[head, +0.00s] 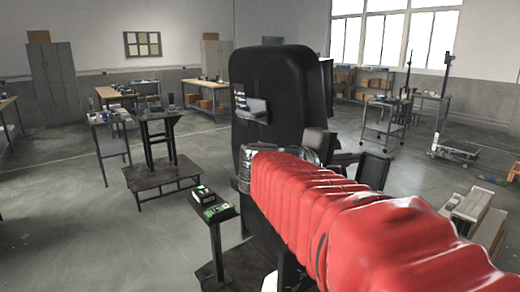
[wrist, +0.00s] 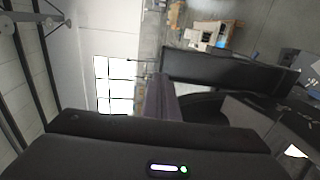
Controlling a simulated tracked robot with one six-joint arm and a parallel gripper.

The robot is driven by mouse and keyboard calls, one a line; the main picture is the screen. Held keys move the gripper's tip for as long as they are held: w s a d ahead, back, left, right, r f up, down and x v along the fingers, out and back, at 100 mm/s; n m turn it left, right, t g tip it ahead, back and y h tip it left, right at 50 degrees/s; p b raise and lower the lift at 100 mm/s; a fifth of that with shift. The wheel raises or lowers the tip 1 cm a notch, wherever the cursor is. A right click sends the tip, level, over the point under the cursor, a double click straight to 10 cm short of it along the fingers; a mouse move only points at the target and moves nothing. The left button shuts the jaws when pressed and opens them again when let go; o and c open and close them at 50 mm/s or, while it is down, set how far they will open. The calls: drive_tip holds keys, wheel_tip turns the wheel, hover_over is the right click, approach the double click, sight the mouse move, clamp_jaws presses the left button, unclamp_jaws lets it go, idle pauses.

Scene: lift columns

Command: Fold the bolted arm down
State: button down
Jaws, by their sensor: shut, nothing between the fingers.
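No part shows clearly enough to be named as the bolted arm. A thin upright column (head: 445,85) stands at the back right on a low base, far from my arm. Another thin column (head: 408,72) stands to its left by a cart. My red-sleeved arm fills the lower right of the head view and hides what lies behind it. My gripper (wrist: 175,100) shows as dark parts in the wrist view and is shut with nothing held. Its fingertips are hard to make out against the other dark parts.
A small stand (head: 222,212) with a green and black item is close, left of my arm. A dark table (head: 160,130) stands behind it. A pale box-like unit (head: 470,210) is at the right. Workbenches line the walls. Floor at the left is open.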

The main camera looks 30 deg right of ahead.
sight(373, 155)
drive_tip(key=shift+w+d+f, duration=0.1)
drive_tip(key=shift+d+f, duration=0.1)
drive_tip(key=shift+d, duration=0.95)
drive_tip(key=shift+w+d+f, duration=0.15)
drive_tip(key=shift+d+f, duration=0.1)
drive_tip(key=shift+d, duration=0.95)
drive_tip(key=shift+w+d+f, duration=0.1)
drive_tip(key=shift+d+f, duration=0.1)
drive_tip(key=shift+d, duration=0.95)
drive_tip(key=shift+s+d, duration=0.1)
drive_tip(key=shift+d, duration=0.25)
drive_tip(key=shift+a, duration=0.2)
